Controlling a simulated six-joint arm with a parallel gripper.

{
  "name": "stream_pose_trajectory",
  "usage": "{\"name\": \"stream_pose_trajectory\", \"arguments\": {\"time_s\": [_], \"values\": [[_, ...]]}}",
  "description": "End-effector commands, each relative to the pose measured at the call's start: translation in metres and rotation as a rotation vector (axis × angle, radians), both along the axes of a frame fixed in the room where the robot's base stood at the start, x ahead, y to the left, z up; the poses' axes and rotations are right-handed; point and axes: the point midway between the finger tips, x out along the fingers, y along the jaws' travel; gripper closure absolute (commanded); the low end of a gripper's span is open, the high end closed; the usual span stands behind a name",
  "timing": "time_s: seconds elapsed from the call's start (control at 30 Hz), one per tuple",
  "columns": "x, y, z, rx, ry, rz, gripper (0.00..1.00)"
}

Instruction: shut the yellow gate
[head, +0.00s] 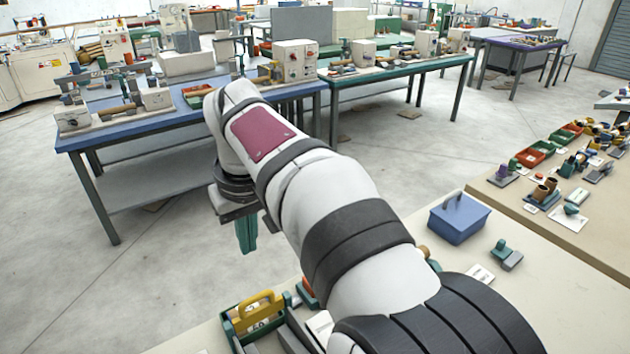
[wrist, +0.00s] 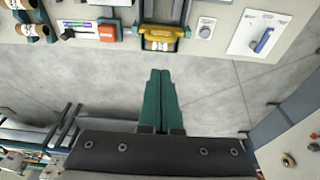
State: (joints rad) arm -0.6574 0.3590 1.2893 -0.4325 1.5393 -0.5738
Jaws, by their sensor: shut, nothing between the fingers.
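The yellow gate (head: 258,312) sits in a green frame at the front edge of the bench, low in the head view. It has a raised handle, and small white printed labels show beside it. In the wrist view the yellow gate (wrist: 160,32) is at the top centre, in its dark green housing. I cannot tell how far it stands open. My gripper (head: 246,246) hangs over the floor, beyond the bench edge and apart from the gate. Its green fingers (wrist: 160,75) are together and empty, pointing toward the gate in the wrist view.
A red block (wrist: 107,33) and a white plate with a round knob (wrist: 205,28) flank the gate. A plate with a blue lever (wrist: 264,40) lies farther right. A blue box (head: 459,217) stands on the bench. Open floor lies below my gripper.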

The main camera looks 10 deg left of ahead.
Motion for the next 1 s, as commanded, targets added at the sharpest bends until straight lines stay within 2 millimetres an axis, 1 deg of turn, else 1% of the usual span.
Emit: {"name": "stream_pose_trajectory", "arguments": {"time_s": [0.03,0.17,0.5,0.63,0.7,0.8,1.0], "values": [[0.001,0.005,-0.003,-0.001,-0.004,0.014,1.00],[0.004,0.007,-0.020,-0.003,-0.003,0.014,1.00],[0.015,0.016,-0.093,-0.001,-0.001,0.010,1.00],[0.013,0.014,-0.115,-0.001,-0.002,0.009,1.00],[0.012,0.012,-0.124,0.000,-0.003,0.009,1.00],[0.012,0.011,-0.133,0.000,-0.004,0.009,1.00],[0.011,0.011,-0.136,0.002,-0.005,0.008,1.00]]}}
